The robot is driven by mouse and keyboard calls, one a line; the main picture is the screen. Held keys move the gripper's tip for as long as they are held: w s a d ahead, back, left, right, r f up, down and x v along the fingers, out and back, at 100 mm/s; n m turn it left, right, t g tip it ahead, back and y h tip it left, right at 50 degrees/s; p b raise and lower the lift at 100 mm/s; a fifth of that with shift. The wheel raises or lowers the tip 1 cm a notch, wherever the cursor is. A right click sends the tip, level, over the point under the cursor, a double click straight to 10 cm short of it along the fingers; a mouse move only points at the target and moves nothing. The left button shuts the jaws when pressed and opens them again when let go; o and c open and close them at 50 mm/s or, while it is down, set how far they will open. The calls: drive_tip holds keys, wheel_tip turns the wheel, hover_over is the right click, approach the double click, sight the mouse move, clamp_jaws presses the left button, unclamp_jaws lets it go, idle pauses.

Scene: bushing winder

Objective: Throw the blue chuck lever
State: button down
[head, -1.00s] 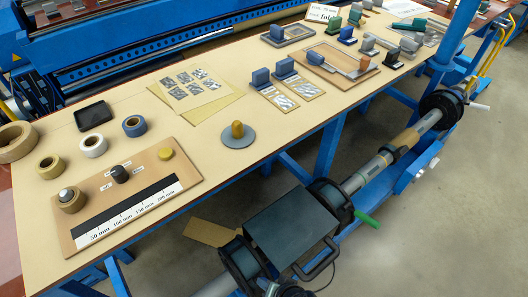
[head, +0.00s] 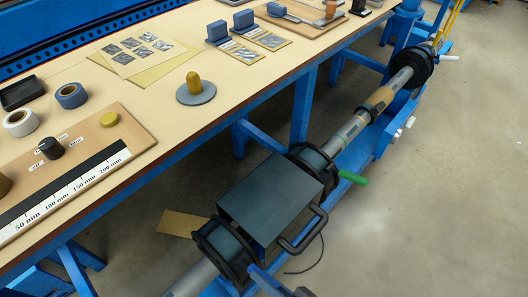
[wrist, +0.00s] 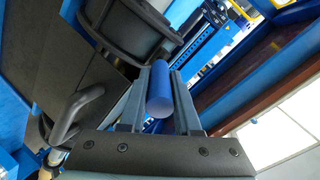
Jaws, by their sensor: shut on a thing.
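The blue chuck lever (wrist: 159,95) is a smooth blue cylinder with a round end facing the wrist camera. My gripper (wrist: 162,68) is shut on it, with the lever lying lengthwise between the two grey-blue fingers. A black chuck ring (wrist: 130,30) lies just beyond the fingertips. In the head view, the near black chuck (head: 222,250) sits on the pipe at the bottom, with a blue bar (head: 266,282) beside it. I cannot tell there whether that bar is the lever or a finger. Most of my gripper is below the frame.
A dark box-like cover (head: 268,198) with a black bar handle (head: 305,232) stands right beside the near chuck. A green handle (head: 353,178) sticks out farther along. The bench (head: 150,200) with tapes and a ruler board runs along the left. Open floor (head: 430,220) lies right.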

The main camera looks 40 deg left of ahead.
drive_tip(key=shift+f, duration=0.1)
idle(0.4)
drive_tip(key=c, duration=0.6)
unclamp_jaws()
drive_tip(key=p+v, duration=0.5)
drive_tip(key=v, duration=0.8)
drive_tip(key=shift+f, duration=0.1)
